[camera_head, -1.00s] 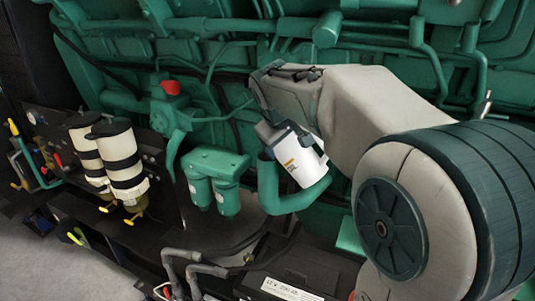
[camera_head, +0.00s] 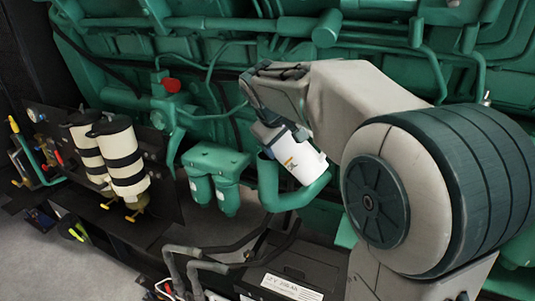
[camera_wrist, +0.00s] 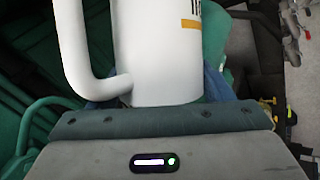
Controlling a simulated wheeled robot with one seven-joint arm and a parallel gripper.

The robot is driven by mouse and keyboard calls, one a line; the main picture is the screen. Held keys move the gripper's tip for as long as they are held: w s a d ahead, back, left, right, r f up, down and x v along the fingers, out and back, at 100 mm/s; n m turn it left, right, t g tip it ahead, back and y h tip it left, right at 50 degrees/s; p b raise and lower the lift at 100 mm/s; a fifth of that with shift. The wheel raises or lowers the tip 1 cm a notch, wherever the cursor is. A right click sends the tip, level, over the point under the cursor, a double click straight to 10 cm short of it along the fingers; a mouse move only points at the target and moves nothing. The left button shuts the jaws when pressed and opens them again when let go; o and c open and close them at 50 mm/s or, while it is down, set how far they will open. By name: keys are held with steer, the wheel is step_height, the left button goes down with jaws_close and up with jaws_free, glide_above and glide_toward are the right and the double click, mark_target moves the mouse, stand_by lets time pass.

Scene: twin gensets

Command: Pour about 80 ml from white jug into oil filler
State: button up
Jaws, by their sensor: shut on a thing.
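The white jug (camera_head: 301,163) is tilted, its base toward the lower right and its upper end toward the upper left, near my gripper (camera_head: 268,132). It has a label with an orange band. In the wrist view the jug (camera_wrist: 158,60) and its handle stand close in front of my gripper (camera_wrist: 155,110), which is shut on it; the fingers are mostly hidden. The jug is in front of the green engine. I cannot make out the oil filler for certain, and no liquid shows.
A green curved pipe (camera_head: 292,198) lies just below the jug. Green canisters (camera_head: 214,180) hang to its left. Two white cylinders with black bands (camera_head: 124,160) stand farther left. A red cap (camera_head: 172,86) is on the engine. A black battery box (camera_head: 290,280) is below.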

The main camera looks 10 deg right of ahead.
steer(key=shift+w+a+r+n+g+h+p, duration=0.5)
steer(key=shift+g+h+p, duration=0.3)
steer(key=shift+p, duration=1.4)
stand_by(1.6)
steer(key=shift+s, duration=0.1)
steer(key=shift+s+d+f+y+b, duration=0.15)
steer(key=shift+f+b, duration=0.1)
steer(key=shift+b, duration=0.3)
steer(key=shift+w+d+f+y+b, duration=0.15)
steer(key=shift+f+b, duration=0.1)
steer(key=shift+b, duration=0.25)
steer(key=b, duration=0.1)
steer(key=s+m+t+y+b, duration=0.1)
steer(key=b, duration=0.1)
steer(key=shift+d+f+t, duration=0.25)
steer(key=shift+f+t, duration=0.05)
steer(key=shift+f, duration=0.1)
steer(key=shift+s+d+r+t+y+b, duration=0.1)
steer(key=shift+r+t+y+b, duration=0.2)
steer(key=shift+b, duration=0.35)
steer(key=shift+r, duration=0.3)
